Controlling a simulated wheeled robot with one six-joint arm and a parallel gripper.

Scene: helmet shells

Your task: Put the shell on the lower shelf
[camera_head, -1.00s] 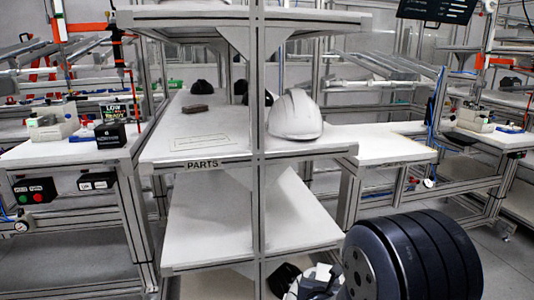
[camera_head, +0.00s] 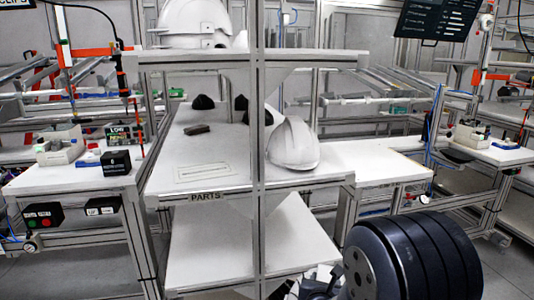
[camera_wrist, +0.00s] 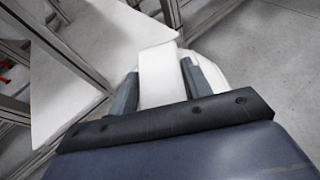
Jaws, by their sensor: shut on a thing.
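In the wrist view my gripper (camera_wrist: 160,82) is shut on a white shell (camera_wrist: 158,72). One dark finger lies on each side of a white strip of it, and its rounded edge shows beyond. In the head view my gripper (camera_head: 318,286) is low, at the bottom edge, partly cut off. The lower shelf (camera_head: 210,245) is a bare white board below the PARTS shelf, to the left of my gripper. A white board (camera_wrist: 75,70), apparently that shelf, lies left of the shell in the wrist view, apart from it in the picture.
A white helmet shell (camera_head: 293,146) sits on the PARTS shelf (camera_head: 210,172), with dark items behind. More white shells (camera_head: 195,22) sit on the top shelf (camera_head: 300,60). A metal upright (camera_head: 257,150) stands at the rack's front. Grey floor (camera_wrist: 260,50) is open at right.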

